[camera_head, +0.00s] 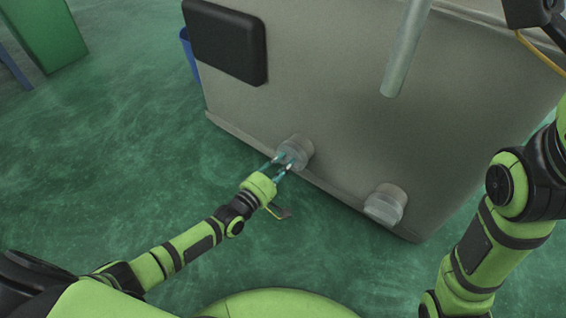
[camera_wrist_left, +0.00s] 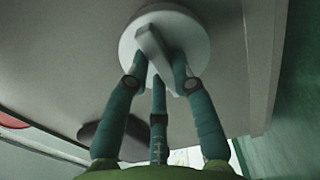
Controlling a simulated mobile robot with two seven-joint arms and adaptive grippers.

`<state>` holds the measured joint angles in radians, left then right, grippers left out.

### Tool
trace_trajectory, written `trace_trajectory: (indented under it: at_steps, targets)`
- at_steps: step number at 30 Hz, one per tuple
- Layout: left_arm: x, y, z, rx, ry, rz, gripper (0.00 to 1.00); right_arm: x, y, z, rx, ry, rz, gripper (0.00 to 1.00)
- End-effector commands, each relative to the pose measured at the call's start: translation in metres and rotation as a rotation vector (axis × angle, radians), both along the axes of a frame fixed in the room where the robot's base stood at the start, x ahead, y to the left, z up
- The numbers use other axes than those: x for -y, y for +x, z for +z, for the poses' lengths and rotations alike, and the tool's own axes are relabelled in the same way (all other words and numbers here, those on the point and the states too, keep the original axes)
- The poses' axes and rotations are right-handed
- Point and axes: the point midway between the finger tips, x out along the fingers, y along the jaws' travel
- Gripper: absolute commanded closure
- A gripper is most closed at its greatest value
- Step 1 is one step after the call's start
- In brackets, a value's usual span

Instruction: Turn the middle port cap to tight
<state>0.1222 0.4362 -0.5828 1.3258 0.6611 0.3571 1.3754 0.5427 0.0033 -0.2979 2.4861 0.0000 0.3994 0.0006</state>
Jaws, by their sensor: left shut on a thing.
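A pale round port cap (camera_head: 299,147) sits low on the grey casing's side, where my left gripper (camera_head: 283,165) reaches it. In the left wrist view the cap (camera_wrist_left: 197,30) has a raised bar handle (camera_wrist_left: 153,44) across its face. The teal fingers of the left gripper (camera_wrist_left: 160,74) are closed around this bar, with fingertips on both sides. A second, similar cap (camera_head: 386,203) stands to the right on the same side, with nothing touching it. Only two caps show in the head view.
The large grey casing (camera_head: 300,75) fills the upper middle, with a black panel (camera_head: 226,40) and a pale pipe (camera_head: 405,50) in front. A green block (camera_head: 43,32) and a blue bin (camera_head: 190,50) stand at the left. The green floor (camera_head: 110,140) is clear there.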

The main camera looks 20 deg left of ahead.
Motion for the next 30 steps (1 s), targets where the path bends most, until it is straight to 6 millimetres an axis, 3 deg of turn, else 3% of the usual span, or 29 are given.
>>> trace_trajectory:
  at_steps: [13,14,15,25,30]
  targets:
    - [0.000,0.000,0.000,0.004,0.012,0.001,1.00,0.000,0.001,0.000,-0.001,0.001,0.000,0.51]
    - [0.000,0.000,0.000,0.004,0.012,0.001,0.63,0.000,0.001,0.000,-0.001,0.001,0.000,0.51]
    - [0.000,0.000,0.000,0.004,0.011,0.001,0.51,0.000,0.001,0.000,-0.001,0.001,0.000,0.51]
    - [-0.001,-0.001,0.000,0.002,0.009,0.000,0.51,0.000,0.001,-0.001,-0.002,0.005,0.007,0.51]
    - [-0.006,-0.016,-0.001,0.000,0.009,0.001,0.51,0.000,0.000,0.000,-0.002,0.003,0.005,0.51]
